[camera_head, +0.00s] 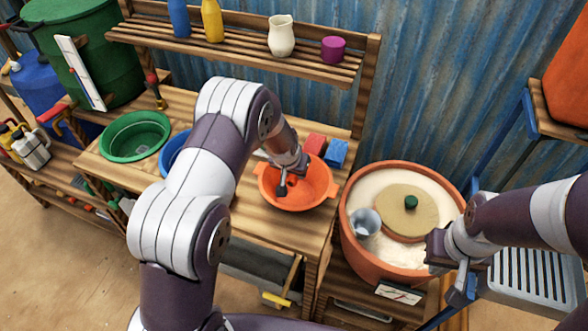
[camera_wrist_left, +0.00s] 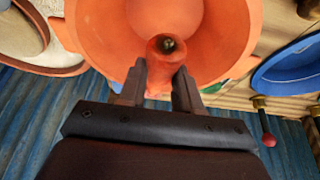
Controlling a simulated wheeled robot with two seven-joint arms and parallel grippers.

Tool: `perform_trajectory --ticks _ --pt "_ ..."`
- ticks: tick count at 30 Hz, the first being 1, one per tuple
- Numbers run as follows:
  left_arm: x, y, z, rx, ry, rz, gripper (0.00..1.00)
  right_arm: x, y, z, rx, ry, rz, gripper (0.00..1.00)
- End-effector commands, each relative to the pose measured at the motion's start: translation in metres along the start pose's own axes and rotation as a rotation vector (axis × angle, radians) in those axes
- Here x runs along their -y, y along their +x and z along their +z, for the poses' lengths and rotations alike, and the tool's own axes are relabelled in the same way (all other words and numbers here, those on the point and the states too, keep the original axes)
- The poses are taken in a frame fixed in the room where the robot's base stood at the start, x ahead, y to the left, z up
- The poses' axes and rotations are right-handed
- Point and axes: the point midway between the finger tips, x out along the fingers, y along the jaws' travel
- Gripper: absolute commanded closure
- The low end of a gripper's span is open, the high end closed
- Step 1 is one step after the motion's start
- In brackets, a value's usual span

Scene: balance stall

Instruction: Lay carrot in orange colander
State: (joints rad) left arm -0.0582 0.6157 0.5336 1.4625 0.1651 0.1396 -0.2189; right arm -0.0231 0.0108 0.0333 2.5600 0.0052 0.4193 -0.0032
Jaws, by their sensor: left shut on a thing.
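The orange colander (camera_head: 318,192) stands on the wooden table, and its orange wall fills the upper middle of the left wrist view (camera_wrist_left: 215,40). My left gripper (camera_head: 284,187) reaches down over the colander. In the left wrist view its two fingers (camera_wrist_left: 160,88) are shut on the carrot (camera_wrist_left: 163,62), whose dark-tipped end faces the camera, with the colander's bowl behind it. Whether the carrot touches the bowl I cannot tell. My right gripper (camera_head: 458,288) is at the right, beside the big terracotta pot; its finger opening is unclear.
A green bowl (camera_head: 136,136) and a partly hidden blue bowl (camera_head: 173,155) stand left of the colander. Red (camera_head: 315,144) and blue (camera_head: 337,153) blocks sit behind it. The terracotta pot (camera_head: 355,240) with a grey scoop (camera_head: 365,222) is at right. A shelf (camera_head: 240,52) runs behind.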

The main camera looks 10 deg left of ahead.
Motion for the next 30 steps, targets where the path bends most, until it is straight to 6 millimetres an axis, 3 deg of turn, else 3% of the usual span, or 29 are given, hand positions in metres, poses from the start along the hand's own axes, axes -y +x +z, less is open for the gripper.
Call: perform_trajectory --ticks 17,30 --pt "0.000 0.039 0.016 -0.001 0.000 0.000 1.00 0.000 0.038 0.004 0.000 0.000 0.000 1.00" --pt "0.000 0.039 0.016 -0.001 0.000 0.000 1.00 0.000 0.037 0.004 0.000 0.000 0.000 1.00"
